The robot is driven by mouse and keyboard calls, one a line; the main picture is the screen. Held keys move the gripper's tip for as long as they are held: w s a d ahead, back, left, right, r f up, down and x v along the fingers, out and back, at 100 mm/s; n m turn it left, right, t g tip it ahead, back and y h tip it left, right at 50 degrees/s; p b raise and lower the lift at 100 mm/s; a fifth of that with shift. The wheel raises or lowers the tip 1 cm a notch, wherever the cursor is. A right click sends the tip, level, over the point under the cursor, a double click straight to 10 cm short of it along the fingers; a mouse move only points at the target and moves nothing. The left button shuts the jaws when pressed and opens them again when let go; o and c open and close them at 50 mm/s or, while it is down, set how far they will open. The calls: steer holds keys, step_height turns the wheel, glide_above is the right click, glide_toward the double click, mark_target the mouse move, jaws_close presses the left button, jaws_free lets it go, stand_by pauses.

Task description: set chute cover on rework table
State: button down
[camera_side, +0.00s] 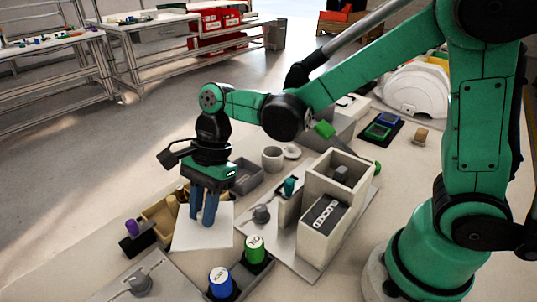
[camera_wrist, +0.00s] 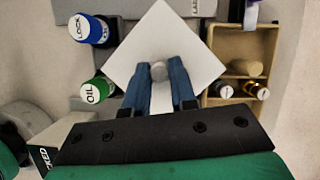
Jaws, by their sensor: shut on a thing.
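The chute cover appears to be the white square plate (camera_side: 192,236) with a small round grey knob (camera_wrist: 158,71). My gripper (camera_side: 203,220) points down with its blue fingers shut on the knob at the middle of the plate. In the wrist view, the plate (camera_wrist: 160,32) sits turned like a diamond between the fingers (camera_wrist: 158,85). It hides part of the surface below, and I cannot tell its height. I cannot tell which surface is the rework table; white benches (camera_side: 150,22) stand at the back left.
A wooden tray (camera_wrist: 237,42) with bottles lies beside the plate. A blue LOCK can (camera_side: 221,281) and a green OIL can (camera_side: 255,250) stand close in front. A grey box unit (camera_side: 322,232) rises to the right. The worktop's left front (camera_side: 60,262) is bare.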

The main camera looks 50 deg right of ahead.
steer(key=shift+f, duration=1.3)
steer(key=shift+f, duration=0.25)
steer(key=shift+f, duration=0.35)
steer(key=c, duration=0.7)
jaws_free()
